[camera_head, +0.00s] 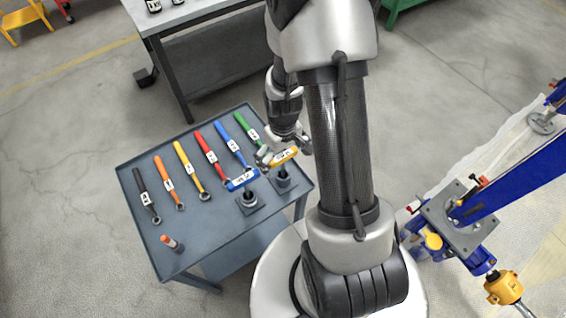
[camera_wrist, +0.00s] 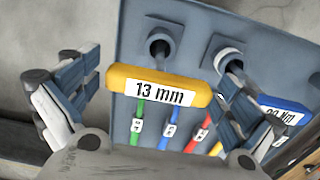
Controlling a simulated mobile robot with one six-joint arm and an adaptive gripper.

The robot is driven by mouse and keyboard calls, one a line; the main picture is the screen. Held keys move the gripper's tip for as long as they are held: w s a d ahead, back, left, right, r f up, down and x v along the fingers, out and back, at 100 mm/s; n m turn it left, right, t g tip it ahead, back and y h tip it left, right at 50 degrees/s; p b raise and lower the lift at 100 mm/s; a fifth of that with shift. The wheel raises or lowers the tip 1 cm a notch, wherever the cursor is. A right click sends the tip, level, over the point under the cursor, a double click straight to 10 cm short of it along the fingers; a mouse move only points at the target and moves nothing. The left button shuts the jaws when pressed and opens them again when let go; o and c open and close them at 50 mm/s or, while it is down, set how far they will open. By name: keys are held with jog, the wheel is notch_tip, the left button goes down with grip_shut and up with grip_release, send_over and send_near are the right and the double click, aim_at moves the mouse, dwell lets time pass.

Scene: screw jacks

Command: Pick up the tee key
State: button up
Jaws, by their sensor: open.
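The tee key is a yellow bar handle marked "13 mm" (camera_wrist: 120,78) and lies crosswise between my fingers in the wrist view. In the head view its yellow handle (camera_head: 291,153) stands above a dark holder (camera_head: 283,182) at the right side of the cart top. My gripper (camera_wrist: 153,87) is open, with a finger beyond each end of the handle and a gap visible at the left. In the head view my gripper (camera_head: 279,151) is at the yellow handle, partly covering it. The key's stem is mostly hidden.
A blue tee handle (camera_head: 242,180) with a label stands in another holder (camera_head: 248,203) close beside. Several coloured wrenches (camera_head: 208,150) lie in a row on the grey cart (camera_head: 215,232). An orange and white small bottle (camera_head: 172,244) is at the front. A blue jack (camera_head: 520,180) stands at right.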

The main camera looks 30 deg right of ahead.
jog(key=shift+r, duration=0.1)
jog(key=c, duration=1.4)
jog(key=shift+c, duration=0.2)
